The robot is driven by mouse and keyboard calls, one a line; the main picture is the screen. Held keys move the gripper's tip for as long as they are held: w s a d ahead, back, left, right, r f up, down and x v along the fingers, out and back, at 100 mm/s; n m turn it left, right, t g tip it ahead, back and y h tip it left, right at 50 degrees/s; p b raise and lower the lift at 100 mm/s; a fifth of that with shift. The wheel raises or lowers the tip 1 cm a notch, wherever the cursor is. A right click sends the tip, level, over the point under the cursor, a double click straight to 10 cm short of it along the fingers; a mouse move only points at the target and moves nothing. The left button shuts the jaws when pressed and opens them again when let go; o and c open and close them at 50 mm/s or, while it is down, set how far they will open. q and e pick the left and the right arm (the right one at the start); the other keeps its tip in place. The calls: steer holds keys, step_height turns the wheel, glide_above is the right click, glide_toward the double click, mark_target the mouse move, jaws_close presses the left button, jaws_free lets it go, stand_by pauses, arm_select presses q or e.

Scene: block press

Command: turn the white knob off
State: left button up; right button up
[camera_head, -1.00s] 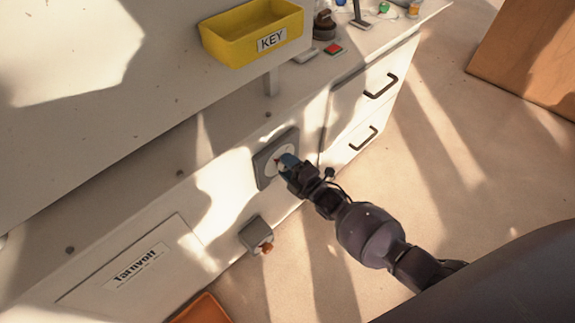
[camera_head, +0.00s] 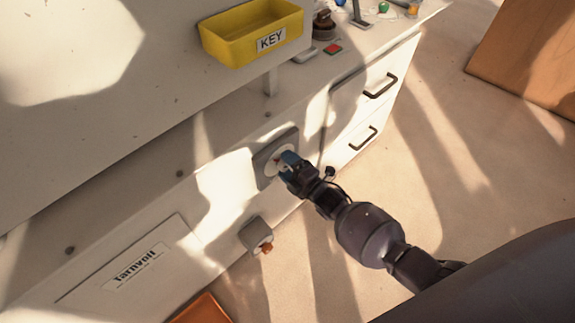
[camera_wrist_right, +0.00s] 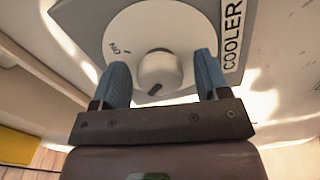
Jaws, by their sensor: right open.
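The white knob (camera_wrist_right: 158,72) sits on a round white dial disc (camera_wrist_right: 150,25) on a grey plate (camera_wrist_right: 90,15) marked COOLER. In the head view the right gripper (camera_head: 289,164) is at the plate (camera_head: 264,155) on the bench front and hides most of the knob. My left gripper is not in view.
A grey box (camera_head: 255,235) with an orange-brown part juts from the front below the plate. Drawers with dark handles (camera_head: 381,86) are to the right. A yellow KEY bin (camera_head: 250,32) is on the bench above. Open floor (camera_head: 440,170) lies to the right.

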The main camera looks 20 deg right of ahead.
steer(key=shift+s+d, duration=0.15)
steer(key=shift+s, duration=0.15)
arm_select(q)
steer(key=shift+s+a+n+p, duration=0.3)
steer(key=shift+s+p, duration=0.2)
steer(key=shift+p, duration=0.5)
arm_select(e)
steer(key=v, duration=1)
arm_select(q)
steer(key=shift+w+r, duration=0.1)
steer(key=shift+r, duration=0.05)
arm_select(e)
steer(key=shift+r, duration=0.1)
